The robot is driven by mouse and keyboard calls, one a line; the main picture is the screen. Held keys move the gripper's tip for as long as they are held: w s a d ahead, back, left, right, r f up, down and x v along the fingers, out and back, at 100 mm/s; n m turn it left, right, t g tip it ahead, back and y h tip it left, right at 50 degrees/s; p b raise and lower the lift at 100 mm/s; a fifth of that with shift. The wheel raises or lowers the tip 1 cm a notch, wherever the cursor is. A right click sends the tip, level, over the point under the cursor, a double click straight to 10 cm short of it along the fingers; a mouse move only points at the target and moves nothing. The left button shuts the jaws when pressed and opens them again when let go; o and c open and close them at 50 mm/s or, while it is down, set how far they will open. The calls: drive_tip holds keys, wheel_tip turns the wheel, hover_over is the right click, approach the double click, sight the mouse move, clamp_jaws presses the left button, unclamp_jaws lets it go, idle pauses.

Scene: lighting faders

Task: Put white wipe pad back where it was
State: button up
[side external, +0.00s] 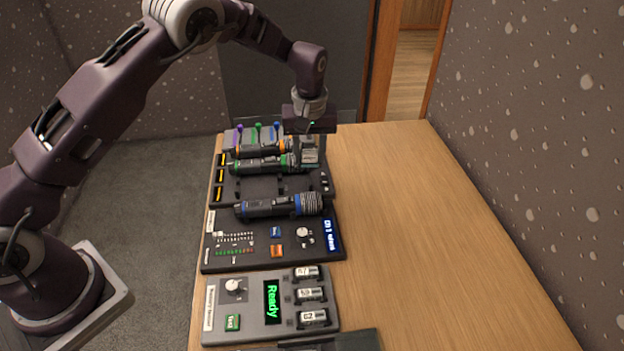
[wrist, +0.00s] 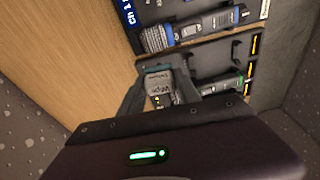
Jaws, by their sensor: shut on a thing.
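The wipe pad (wrist: 160,82) is a small grey-white block with printed lettering on its face. It sits between the two fingers of my gripper (wrist: 160,92), which is shut on it. In the side view the pad (side external: 310,153) shows below my gripper (side external: 308,146), at the right end of the green-banded microphone near the back of the table. The pad's underside is hidden, and I cannot tell whether it touches anything below.
A green-banded microphone (side external: 258,164) and an orange-banded one (side external: 262,148) lie close to my gripper on a dark rack. A blue-banded microphone (side external: 280,205) lies nearer. A grey "Ready" unit (side external: 250,310) stands in front. The wooden table (side external: 430,250) is clear at right.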

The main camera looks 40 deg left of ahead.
sight(361, 248)
drive_tip(key=s+d+f+m, duration=0.2)
drive_tip(key=d+f, duration=0.1)
drive_tip(key=d, duration=0.6)
drive_tip(key=s+d+f+m, duration=0.1)
drive_tip(key=d+f+m, duration=0.1)
drive_tip(key=d, duration=0.7)
drive_tip(key=shift+h, duration=0.3)
drive_tip(key=f, duration=0.9)
drive_tip(key=shift+s+f, duration=0.25)
drive_tip(key=shift+f, duration=0.35)
drive_tip(key=o, duration=1)
drive_tip(key=shift+f, duration=0.1)
drive_tip(key=shift+o, duration=0.2)
